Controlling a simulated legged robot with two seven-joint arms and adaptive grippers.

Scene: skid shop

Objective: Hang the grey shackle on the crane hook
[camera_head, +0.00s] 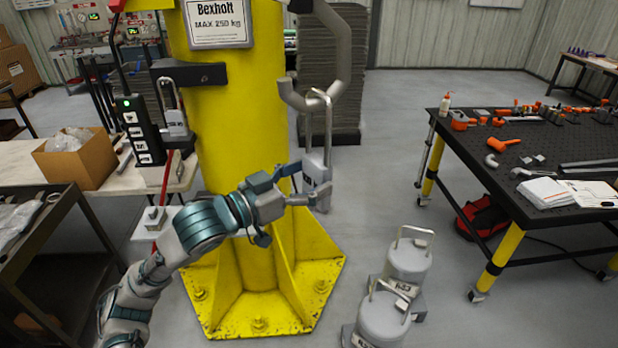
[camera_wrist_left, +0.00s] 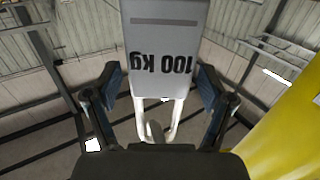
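The grey shackle (camera_head: 316,174) has a block-like body and a tall, thin loop. In the left wrist view the body (camera_wrist_left: 166,50) reads "100 kg", upside down, between the blue-padded fingers (camera_wrist_left: 161,85). The loop top meets the hook's lower curve in the head view. I cannot tell whether the hook bears the loop. My right gripper is not in view.
A black pendant control (camera_head: 140,130) hangs at left. Grey weights (camera_head: 408,262) stand on the floor.

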